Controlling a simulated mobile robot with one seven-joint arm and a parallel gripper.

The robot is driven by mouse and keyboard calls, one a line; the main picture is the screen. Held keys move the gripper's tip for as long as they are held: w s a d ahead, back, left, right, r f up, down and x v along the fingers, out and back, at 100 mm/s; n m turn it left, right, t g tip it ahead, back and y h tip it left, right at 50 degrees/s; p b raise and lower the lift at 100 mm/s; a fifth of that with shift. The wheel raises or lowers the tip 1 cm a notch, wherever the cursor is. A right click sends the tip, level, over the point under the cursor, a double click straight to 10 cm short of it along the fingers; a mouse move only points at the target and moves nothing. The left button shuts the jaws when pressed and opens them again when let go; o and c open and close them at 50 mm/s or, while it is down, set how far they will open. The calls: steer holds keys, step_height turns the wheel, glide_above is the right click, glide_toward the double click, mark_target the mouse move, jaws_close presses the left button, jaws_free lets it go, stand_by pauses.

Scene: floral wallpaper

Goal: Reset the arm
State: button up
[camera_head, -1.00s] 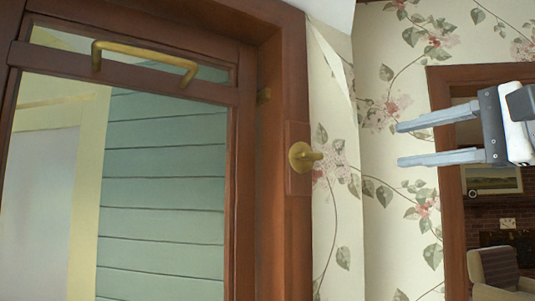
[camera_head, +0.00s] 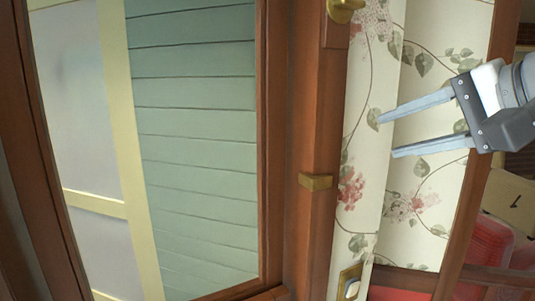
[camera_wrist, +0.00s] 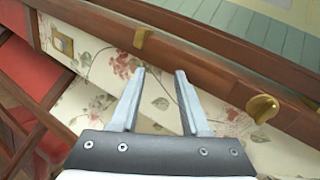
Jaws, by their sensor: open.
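My gripper (camera_head: 386,136) is at the right of the head view, its two grey fingers pointing left and apart. It is open with nothing between the fingers. Floral wallpaper shows behind it. In the wrist view, my gripper (camera_wrist: 158,72) also shows open and empty, its fingers pointing toward the wallpaper and the wooden door frame.
A wooden-framed glass door (camera_head: 190,130) fills the left of the head view. A brass knob (camera_head: 345,8) and a brass catch (camera_head: 315,182) sit on the frame. A switch plate (camera_head: 349,284) is low on the wall. A cardboard box (camera_head: 510,200) and red containers (camera_head: 488,238) show through the right opening.

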steer(key=s+a+f+n+g+h, duration=0.1)
steer(key=s+f+n+g+h, duration=0.1)
steer(key=f, duration=0.7)
steer(key=s+a+f+n+g+h, duration=0.1)
steer(key=s+f+n+g+h, duration=0.1)
steer(key=f, duration=0.7)
steer(key=s+a+f+n+g+h, duration=0.1)
steer(key=s+f+n, duration=0.3)
steer(key=f, duration=0.6)
steer(key=shift+s+a+n+g+h, duration=0.15)
steer(key=shift+a+n+g+h, duration=0.35)
steer(key=shift+n, duration=0.4)
steer(key=shift+d, duration=0.15)
